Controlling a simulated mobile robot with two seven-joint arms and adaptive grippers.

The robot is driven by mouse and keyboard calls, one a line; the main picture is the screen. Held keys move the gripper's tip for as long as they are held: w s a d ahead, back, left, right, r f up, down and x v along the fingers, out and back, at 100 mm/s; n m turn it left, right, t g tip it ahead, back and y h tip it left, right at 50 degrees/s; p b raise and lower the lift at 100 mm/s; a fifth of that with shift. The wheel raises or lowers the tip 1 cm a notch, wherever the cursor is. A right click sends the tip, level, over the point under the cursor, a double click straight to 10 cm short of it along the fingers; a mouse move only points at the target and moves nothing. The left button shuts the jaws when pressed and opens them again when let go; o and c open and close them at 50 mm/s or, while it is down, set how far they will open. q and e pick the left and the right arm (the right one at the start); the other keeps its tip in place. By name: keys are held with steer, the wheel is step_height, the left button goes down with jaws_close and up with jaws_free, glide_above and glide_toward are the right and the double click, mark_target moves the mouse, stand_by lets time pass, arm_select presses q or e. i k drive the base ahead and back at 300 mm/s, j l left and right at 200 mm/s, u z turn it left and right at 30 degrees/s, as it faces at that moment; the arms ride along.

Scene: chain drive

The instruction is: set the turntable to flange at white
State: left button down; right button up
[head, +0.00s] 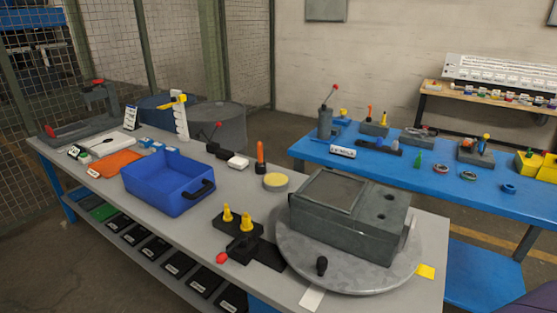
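The turntable (395,278) is a round grey metal disc at the front right of the grey bench. A grey box-shaped housing (345,232) sits on it, with a recessed rectangular panel and two dark round holes on top. A white marker (311,298) lies at the disc's near-left edge. A yellow marker (425,271) lies at its right edge. I cannot clearly make out which part is the flange. Neither of my grippers is in view.
A black fixture (238,227) with yellow-topped pegs and a red knob stands left of the turntable. A blue bin (166,184) is further left. An orange-topped black tool (260,157) and a yellow disc (275,181) stand behind. A blue bench (515,202) with parts is beyond.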

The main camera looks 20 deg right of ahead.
mark_target(340, 232)
steer(key=l+z, duration=0.1)
steer(key=z, duration=1.3)
